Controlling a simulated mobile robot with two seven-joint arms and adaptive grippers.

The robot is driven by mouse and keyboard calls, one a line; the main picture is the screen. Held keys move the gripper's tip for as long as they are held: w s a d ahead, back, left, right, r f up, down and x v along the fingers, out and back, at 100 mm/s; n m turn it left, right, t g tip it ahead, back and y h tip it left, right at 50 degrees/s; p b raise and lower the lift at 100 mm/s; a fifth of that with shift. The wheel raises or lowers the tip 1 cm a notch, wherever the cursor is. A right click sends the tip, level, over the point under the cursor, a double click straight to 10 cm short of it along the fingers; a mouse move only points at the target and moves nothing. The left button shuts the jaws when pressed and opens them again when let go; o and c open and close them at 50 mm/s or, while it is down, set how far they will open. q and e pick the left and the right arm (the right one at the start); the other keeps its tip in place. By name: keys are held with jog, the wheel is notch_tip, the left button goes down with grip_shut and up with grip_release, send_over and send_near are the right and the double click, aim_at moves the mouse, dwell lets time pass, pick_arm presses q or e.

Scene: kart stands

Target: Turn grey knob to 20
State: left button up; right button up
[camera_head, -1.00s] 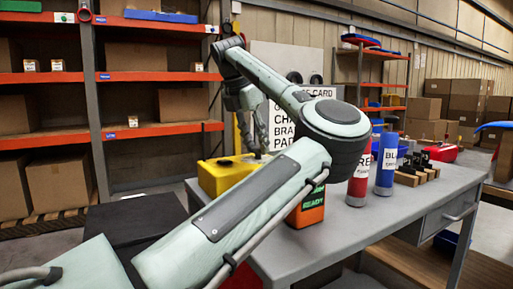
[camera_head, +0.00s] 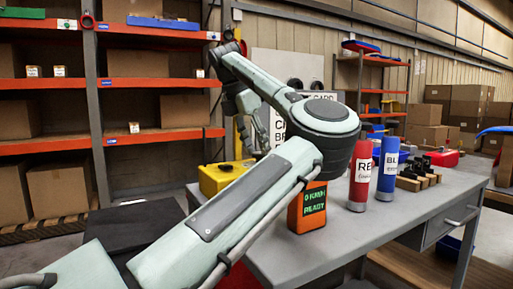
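My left arm crosses the middle of the head view, and its gripper (camera_head: 255,135) points down just above and behind a yellow case (camera_head: 212,180) on the grey workbench (camera_head: 345,243). The gripper is small and partly merged with the background, so its opening is unclear. I cannot make out a grey knob or its scale; the arm covers part of the case and of the white sign board (camera_head: 262,60). Two dark round parts (camera_head: 294,84) show on that board. My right gripper is not in view.
A red bottle (camera_head: 361,175) and a blue bottle (camera_head: 387,168) stand right of the orange device. Wooden blocks with black tops (camera_head: 418,175) lie farther right. Orange-and-grey shelving (camera_head: 150,83) stands behind on the left. The bench's front surface is clear.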

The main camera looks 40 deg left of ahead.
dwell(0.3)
pick_arm(q)
jog(key=v, duration=1.2)
